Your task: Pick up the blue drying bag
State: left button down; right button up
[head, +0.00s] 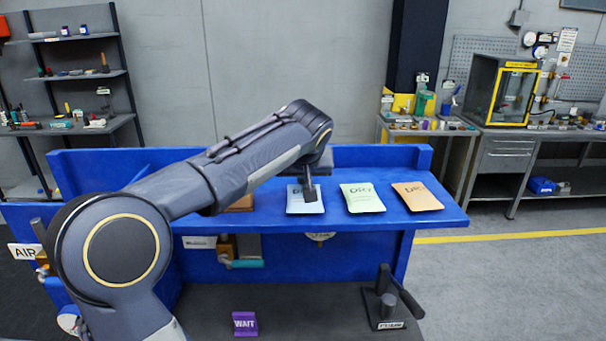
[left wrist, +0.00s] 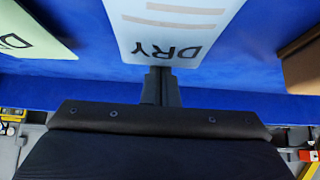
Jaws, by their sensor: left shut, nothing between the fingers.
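The pale blue drying bag (head: 305,207) with "DRY" printed on it lies flat on the blue shelf (head: 440,216), at the left of a row of three bags. My left gripper (head: 310,198) points down over it, with its fingers together and nothing between them. In the left wrist view the bag (left wrist: 185,28) lies just beyond the shut fingertips (left wrist: 160,70), which overlap its near edge in the picture. I cannot tell whether they touch it. My right gripper is in neither view.
A pale green bag (head: 362,198) and an orange bag (head: 417,196) lie to the right. A brown box (head: 240,203) stands left, partly behind my arm. A raised blue back panel (head: 380,156) runs behind the bags. A purple "WAIT" block (head: 245,324) and a black lever stand (head: 386,305) sit lower.

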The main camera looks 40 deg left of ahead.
pick_arm(q)
jog(key=s+d+b, duration=0.1)
jog(key=s+d, duration=0.1)
jog(key=s+d+b, duration=0.1)
jog(key=s+b, duration=0.1)
jog(key=shift+s+d, duration=0.25)
jog(key=shift+d, duration=0.15)
jog(key=shift+r, duration=0.1)
